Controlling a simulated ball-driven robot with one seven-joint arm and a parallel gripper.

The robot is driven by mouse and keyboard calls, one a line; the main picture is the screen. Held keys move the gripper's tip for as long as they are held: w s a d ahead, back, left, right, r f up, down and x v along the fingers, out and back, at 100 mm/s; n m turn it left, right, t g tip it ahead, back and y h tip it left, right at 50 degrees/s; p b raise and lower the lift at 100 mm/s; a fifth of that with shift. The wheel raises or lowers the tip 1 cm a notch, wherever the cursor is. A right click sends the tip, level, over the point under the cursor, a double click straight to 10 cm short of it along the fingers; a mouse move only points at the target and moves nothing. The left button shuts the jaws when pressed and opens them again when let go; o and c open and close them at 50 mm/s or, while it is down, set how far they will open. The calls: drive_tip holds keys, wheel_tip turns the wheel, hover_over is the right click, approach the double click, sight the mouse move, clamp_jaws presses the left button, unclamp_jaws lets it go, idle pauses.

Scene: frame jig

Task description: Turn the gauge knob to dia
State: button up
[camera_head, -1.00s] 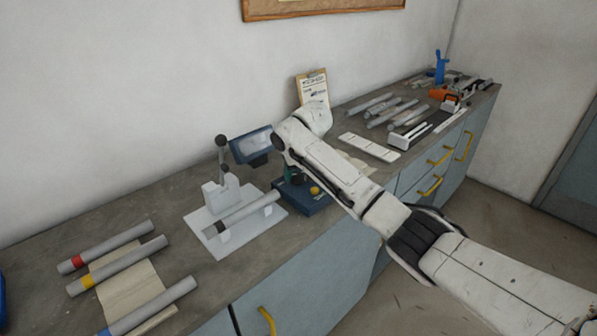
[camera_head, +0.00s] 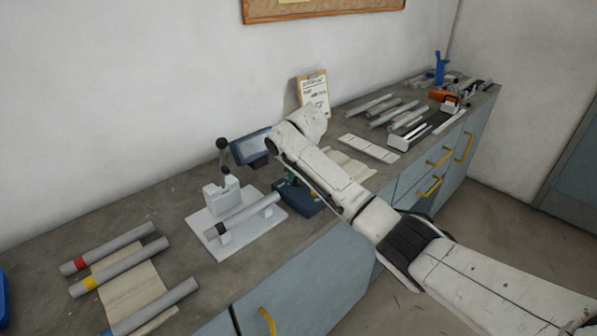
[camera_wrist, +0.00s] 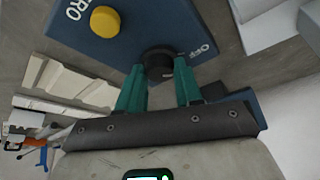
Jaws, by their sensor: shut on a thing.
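The gauge is a dark blue box (camera_head: 303,203) with a tilted display (camera_head: 250,147) on the bench, partly hidden behind my arm in the head view. In the wrist view its top panel (camera_wrist: 140,38) carries a black round knob (camera_wrist: 158,62) with "OFF" printed beside it. A yellow button (camera_wrist: 105,21) sits near the lettering "ZERO". My gripper (camera_wrist: 160,80) has its green fingers on both sides of the knob and is shut on it. No "dia" mark is readable. In the head view the fingers are mostly hidden behind my arm.
A white jig (camera_head: 224,196) holding a grey rod stands just left of the gauge. Several colour-banded rods (camera_head: 115,248) lie at the front left. More rods (camera_head: 385,110), a white strip (camera_head: 369,148) and a clipboard (camera_head: 313,92) are to the right and behind.

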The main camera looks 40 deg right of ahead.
drive_tip(key=m, duration=0.1)
drive_tip(key=m+p, duration=0.1)
drive_tip(key=shift+w+a+m+h, duration=0.1)
drive_tip(key=shift+a+m+h, duration=0.2)
drive_tip(key=shift+h, duration=0.1)
drive_tip(key=m+g, duration=0.1)
drive_tip(key=m, duration=0.1)
drive_tip(key=shift+w+f+m+h, duration=0.1)
drive_tip(key=shift+m+h, duration=0.3)
drive_tip(key=m+g+b, duration=0.1)
drive_tip(key=m+b, duration=0.1)
drive_tip(key=m, duration=0.1)
drive_tip(key=shift+w+m+h+b, duration=0.15)
drive_tip(key=shift+m+h+b, duration=0.15)
drive_tip(key=shift+h+b, duration=0.1)
drive_tip(key=shift+m+g+b, duration=0.35)
drive_tip(key=shift+m+g, duration=0.05)
drive_tip(key=shift+m, duration=0.2)
drive_tip(key=o, duration=1)
drive_tip(key=shift+o, duration=0.2)
drive_tip(key=w+b+v, duration=0.1)
drive_tip(key=v, duration=0.9)
drive_tip(key=shift+s+r, duration=0.35)
drive_tip(key=shift+r, duration=0.1)
